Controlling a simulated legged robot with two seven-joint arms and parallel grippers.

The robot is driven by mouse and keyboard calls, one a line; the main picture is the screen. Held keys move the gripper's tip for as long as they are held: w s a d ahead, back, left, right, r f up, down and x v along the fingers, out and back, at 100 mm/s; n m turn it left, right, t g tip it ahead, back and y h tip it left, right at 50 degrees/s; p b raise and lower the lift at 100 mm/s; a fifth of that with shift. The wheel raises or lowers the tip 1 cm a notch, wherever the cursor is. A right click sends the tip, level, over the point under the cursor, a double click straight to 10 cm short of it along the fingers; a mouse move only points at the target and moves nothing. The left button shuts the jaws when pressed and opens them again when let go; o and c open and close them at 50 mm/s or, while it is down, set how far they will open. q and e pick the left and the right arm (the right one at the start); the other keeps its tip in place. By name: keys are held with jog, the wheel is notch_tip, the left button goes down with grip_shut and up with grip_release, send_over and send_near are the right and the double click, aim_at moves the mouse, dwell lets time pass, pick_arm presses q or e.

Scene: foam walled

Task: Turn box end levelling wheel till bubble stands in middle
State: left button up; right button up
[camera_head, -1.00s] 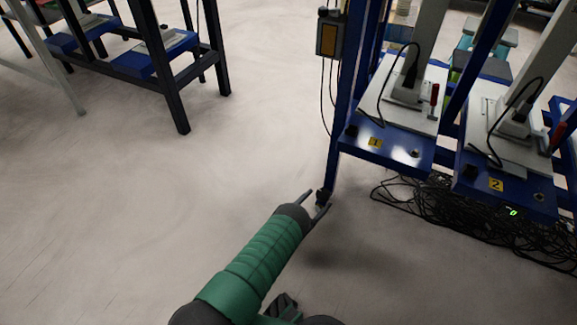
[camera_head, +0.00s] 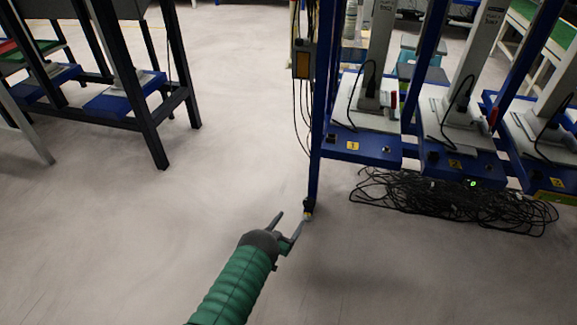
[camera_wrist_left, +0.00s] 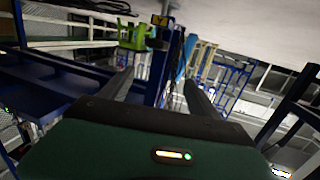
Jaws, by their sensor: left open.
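A small black and brass-coloured foot (camera_head: 308,207) sits at the bottom of the blue post under the grey control box (camera_head: 303,60). It may be the levelling wheel, but it is too small to tell. No bubble can be made out. My left gripper (camera_head: 289,222) is open and empty, just left of and nearer than this foot, with its right finger close to it; contact cannot be told. In the left wrist view the gripper (camera_wrist_left: 158,80) has its two fingers apart, with a lime-green object (camera_wrist_left: 135,38) beyond them. My right gripper is not in view.
The blue rack (camera_head: 360,152) carries several numbered stations at right. A heap of black cables (camera_head: 440,200) lies on the floor beneath it. A dark-framed bench (camera_head: 155,135) stands at upper left. The floor between (camera_head: 230,120) is clear.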

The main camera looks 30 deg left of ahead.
pick_arm(q)
notch_tip(320, 180, up, 26)
jog(key=w+n+g+y+p, duration=0.1)
jog(key=g+p, duration=0.3)
jog(key=p, duration=1.2)
jog(key=shift+w+a+n+y, duration=0.15)
jog(key=shift+w+n+y, duration=0.15)
jog(key=shift+w+y, duration=0.25)
jog(key=shift+w+f, duration=0.1)
jog(key=shift+f, duration=0.05)
